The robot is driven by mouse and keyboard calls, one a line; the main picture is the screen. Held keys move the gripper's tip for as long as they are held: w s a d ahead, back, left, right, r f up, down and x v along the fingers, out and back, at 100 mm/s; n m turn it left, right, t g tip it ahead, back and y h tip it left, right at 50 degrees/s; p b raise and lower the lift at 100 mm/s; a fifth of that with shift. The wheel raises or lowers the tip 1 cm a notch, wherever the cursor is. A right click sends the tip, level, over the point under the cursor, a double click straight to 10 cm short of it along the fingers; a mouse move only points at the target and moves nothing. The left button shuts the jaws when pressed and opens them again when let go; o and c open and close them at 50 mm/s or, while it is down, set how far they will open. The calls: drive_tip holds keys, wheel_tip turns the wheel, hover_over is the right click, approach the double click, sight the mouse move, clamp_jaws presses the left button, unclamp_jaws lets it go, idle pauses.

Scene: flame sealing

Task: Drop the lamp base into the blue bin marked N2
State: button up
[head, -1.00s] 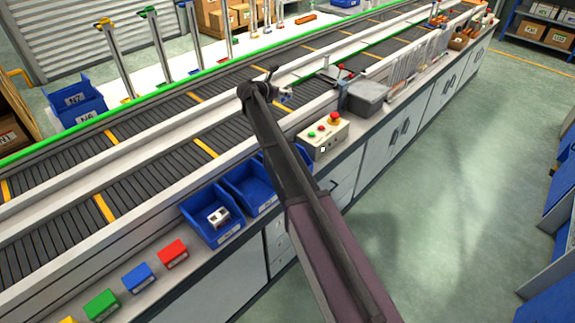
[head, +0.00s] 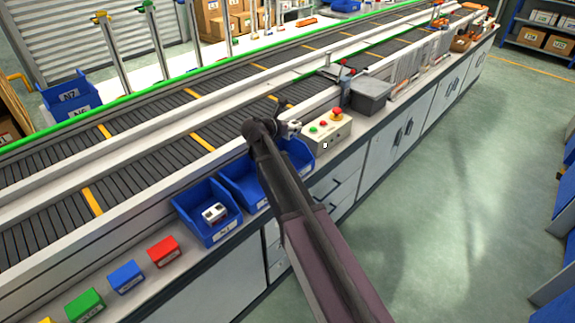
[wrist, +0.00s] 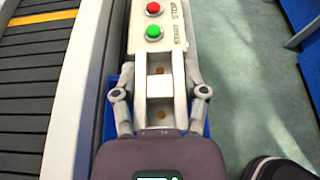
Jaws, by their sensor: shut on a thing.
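My gripper (wrist: 160,75) is shut on a pale grey piece, which I take to be the lamp base (wrist: 158,86). In the wrist view it has two square recesses with brown spots. In the head view my gripper (head: 291,128) is above the bench-edge bins, left of the control box, with the piece small and whitish at its tip. A blue bin (head: 232,172) stands beside the labelled bin at left; my arm partly covers it. Blue also shows behind the arm at right (head: 299,157). No N2 mark is readable. Blue edges (wrist: 207,130) show below the gripper in the wrist view.
A blue bin (head: 183,202), its label seemingly N1, holds a white item. The control box (head: 326,133) with red and green buttons stands close ahead of the gripper. A grey box (head: 370,97) is beyond it. The conveyor (head: 150,150) runs alongside; open floor (head: 450,200) is at right.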

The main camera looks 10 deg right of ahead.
sight(293, 141)
drive_tip(key=shift+s+f, duration=0.15)
drive_tip(key=shift+s, duration=0.15)
drive_tip(key=shift+f, duration=0.2)
drive_tip(key=shift+w+f+b, duration=0.1)
drive_tip(key=shift+f+b, duration=2.7)
drive_tip(key=shift+b, duration=0.25)
drive_tip(key=o, duration=1.2)
drive_tip(key=shift+r, duration=0.1)
